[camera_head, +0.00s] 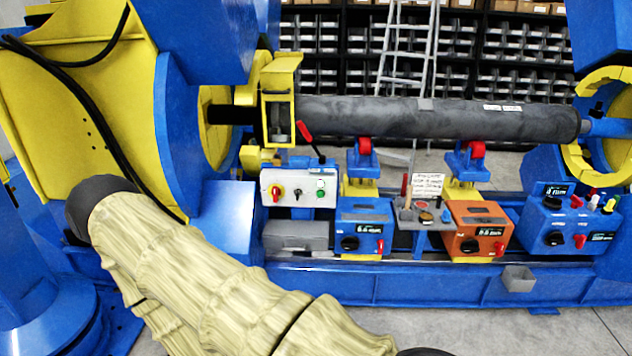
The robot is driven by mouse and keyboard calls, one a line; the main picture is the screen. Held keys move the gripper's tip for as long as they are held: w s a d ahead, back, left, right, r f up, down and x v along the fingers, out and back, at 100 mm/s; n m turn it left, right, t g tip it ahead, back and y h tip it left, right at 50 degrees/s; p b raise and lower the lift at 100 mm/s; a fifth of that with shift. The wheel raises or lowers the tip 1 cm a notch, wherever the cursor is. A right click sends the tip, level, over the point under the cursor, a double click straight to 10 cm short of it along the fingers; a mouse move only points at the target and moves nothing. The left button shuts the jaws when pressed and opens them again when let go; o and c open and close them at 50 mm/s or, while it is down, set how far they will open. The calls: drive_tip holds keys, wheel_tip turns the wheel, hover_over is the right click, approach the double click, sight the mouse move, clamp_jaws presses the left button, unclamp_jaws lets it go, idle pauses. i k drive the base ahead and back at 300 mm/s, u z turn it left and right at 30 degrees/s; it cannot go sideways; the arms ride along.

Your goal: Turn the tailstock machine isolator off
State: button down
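Which control is the tailstock isolator is not readable from any label. A red rotary knob on a yellow plate (275,191) sits at the left of a light grey control box (298,203); its exact position is too small to tell. A small black switch (298,191) and a green button (320,184) are to its right. A blue control box (552,238) at the right, below the tailstock end, carries black and red knobs, including a red one (579,241). My arm in its cream sleeve crosses the lower left and leaves the bottom edge; my gripper is out of view.
A long dark cylinder (430,118) lies across the machine above red rollers (364,147). A blue box (362,229), a tool tray (420,216) and an orange box (478,231) line the bench. A red-handled lever (305,132) rises behind the grey box. Floor shows in front.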

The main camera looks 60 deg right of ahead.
sight(275, 192)
drive_tip(key=z, duration=0.85)
drive_tip(key=k, duration=0.3)
drive_tip(key=z, duration=0.75)
drive_tip(key=i, duration=0.5)
